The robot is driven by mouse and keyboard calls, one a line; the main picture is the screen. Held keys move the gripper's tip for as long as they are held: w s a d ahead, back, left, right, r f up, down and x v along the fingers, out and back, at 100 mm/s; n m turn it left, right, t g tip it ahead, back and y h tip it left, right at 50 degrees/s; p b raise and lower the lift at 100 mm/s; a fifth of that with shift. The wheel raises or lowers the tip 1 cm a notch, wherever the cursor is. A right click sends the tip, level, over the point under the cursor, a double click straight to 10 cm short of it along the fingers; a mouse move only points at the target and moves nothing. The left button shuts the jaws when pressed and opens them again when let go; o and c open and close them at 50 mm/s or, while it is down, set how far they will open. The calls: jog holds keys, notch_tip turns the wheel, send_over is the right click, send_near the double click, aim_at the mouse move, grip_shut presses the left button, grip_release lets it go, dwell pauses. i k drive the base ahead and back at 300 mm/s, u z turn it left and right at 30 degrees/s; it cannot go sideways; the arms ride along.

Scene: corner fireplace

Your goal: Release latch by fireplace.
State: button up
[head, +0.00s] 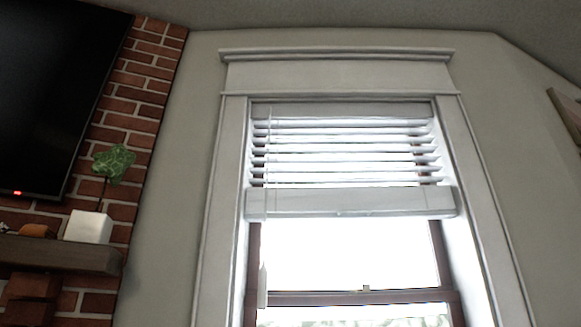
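A window (350,255) with a white frame stands right of the brick fireplace wall (135,95). A small light-coloured latch (366,288) sits on the dark horizontal sash rail (390,297), near its middle. It is too small to tell whether it is locked or released. A white blind (350,202) is raised over the upper part of the window. My gripper is not in view.
A dark TV (55,90) hangs on the brick at the left. Below it a mantel shelf (60,254) holds a white plant pot (88,227). A cord wand (262,285) hangs at the window's left side. A wooden edge (565,112) shows at far right.

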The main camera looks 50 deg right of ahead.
aim_at(366, 289)
jog(key=u, duration=0.2)
jog(key=k, duration=1.8)
jog(key=z, duration=1.5)
jog(key=i, duration=1.55)
jog(key=u, duration=0.5)
